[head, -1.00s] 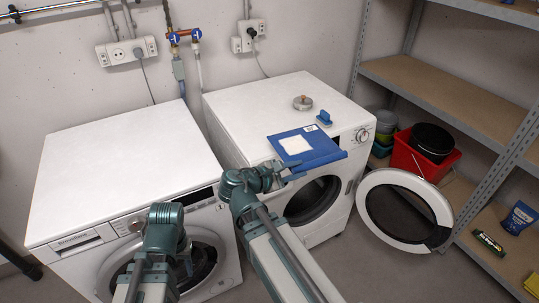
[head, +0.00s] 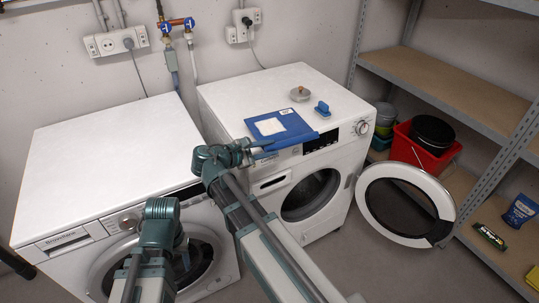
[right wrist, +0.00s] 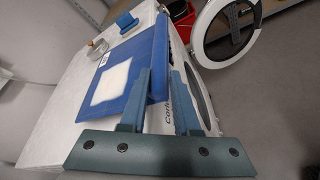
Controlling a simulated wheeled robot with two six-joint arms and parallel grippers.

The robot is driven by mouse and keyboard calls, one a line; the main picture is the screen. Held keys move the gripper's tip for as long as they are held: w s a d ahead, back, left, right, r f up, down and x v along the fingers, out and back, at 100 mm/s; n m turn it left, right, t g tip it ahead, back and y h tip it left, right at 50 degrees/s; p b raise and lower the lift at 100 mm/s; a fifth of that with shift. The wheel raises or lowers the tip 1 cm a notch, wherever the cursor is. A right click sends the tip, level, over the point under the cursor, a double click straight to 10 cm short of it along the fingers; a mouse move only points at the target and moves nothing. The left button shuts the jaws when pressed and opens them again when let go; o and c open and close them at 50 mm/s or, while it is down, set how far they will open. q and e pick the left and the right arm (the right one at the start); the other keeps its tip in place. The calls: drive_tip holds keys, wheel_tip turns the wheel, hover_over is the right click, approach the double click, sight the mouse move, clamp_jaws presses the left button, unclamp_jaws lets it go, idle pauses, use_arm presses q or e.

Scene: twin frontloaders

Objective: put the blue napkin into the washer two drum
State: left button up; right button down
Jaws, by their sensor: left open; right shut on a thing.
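The blue napkin (head: 293,122), with a white square on it, lies on top of the right-hand washer (head: 262,92), its near edge at the front rim. It also shows in the right wrist view (right wrist: 125,52). My right gripper (head: 270,149) is shut on its near edge; in the right wrist view its fingers (right wrist: 160,85) stand at that edge. This washer's round door (head: 362,212) is swung wide open to the right, and its dark drum (head: 310,194) is exposed below the napkin. My left gripper (head: 184,256) is open in front of the left washer; its fingers are small and partly hidden.
The left washer (head: 110,160) has a bare top. A round metal item (head: 300,94) and a small blue item (head: 322,108) sit behind the napkin. A red bucket (head: 408,150) and metal shelves (head: 450,88) stand to the right.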

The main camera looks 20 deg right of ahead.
drive_tip(key=shift+s+d+f, duration=0.1)
drive_tip(key=shift+f, duration=0.75)
drive_tip(key=shift+r, duration=0.1)
use_arm(q)
drive_tip(key=shift+d+f, duration=0.25)
drive_tip(key=shift+f, duration=0.5)
use_arm(e)
drive_tip(key=shift+f+b, duration=0.3)
drive_tip(key=shift+b, duration=0.2)
drive_tip(key=c, duration=0.6)
unclamp_jaws()
drive_tip(key=shift+r, duration=0.1)
drive_tip(key=shift+c, duration=0.2)
use_arm(q)
drive_tip(key=shift+f, duration=0.25)
drive_tip(key=shift+r, duration=0.1)
